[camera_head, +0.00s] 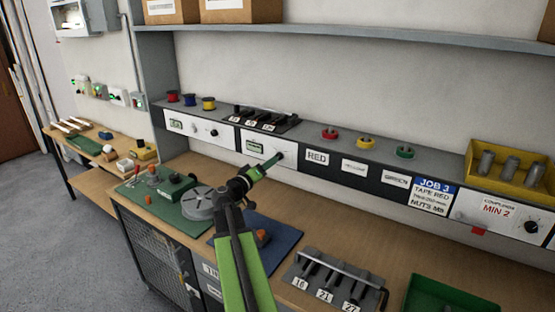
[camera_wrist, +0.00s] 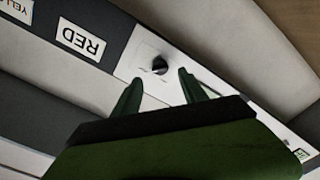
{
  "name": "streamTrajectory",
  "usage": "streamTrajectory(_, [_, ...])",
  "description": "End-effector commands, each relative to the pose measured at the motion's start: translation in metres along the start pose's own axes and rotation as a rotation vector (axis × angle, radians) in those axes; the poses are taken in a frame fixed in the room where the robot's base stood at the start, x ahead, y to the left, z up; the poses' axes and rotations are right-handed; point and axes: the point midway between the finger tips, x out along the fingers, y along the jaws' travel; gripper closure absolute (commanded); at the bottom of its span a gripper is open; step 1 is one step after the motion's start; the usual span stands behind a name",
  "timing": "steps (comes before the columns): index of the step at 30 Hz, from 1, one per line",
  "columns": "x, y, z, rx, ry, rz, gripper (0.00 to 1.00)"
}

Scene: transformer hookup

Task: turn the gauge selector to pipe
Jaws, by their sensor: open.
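A small black knob (camera_wrist: 160,66) sits on a white panel (camera_wrist: 143,52) beside the RED label in the wrist view. In the head view my gripper (camera_head: 275,159) points at the panel. Contact cannot be told.
A similar white panel (camera_head: 200,128) with a knob is further left. A RED label (camera_head: 317,157) is right of the panel. Spools and a black rack (camera_head: 262,118) stand on the ledge above. A round grey plate (camera_head: 200,205) and a key rack (camera_head: 335,278) are on the bench below.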

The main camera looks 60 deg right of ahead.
Motion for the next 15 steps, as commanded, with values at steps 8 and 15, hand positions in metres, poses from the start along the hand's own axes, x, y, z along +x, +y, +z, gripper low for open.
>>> streamTrajectory(8, [0.051, -0.001, -0.001, 0.000, -0.001, 0.000, 0.50])
streamTrajectory(15, [0.059, 0.000, 0.001, 0.000, -0.001, 0.000, 0.50])
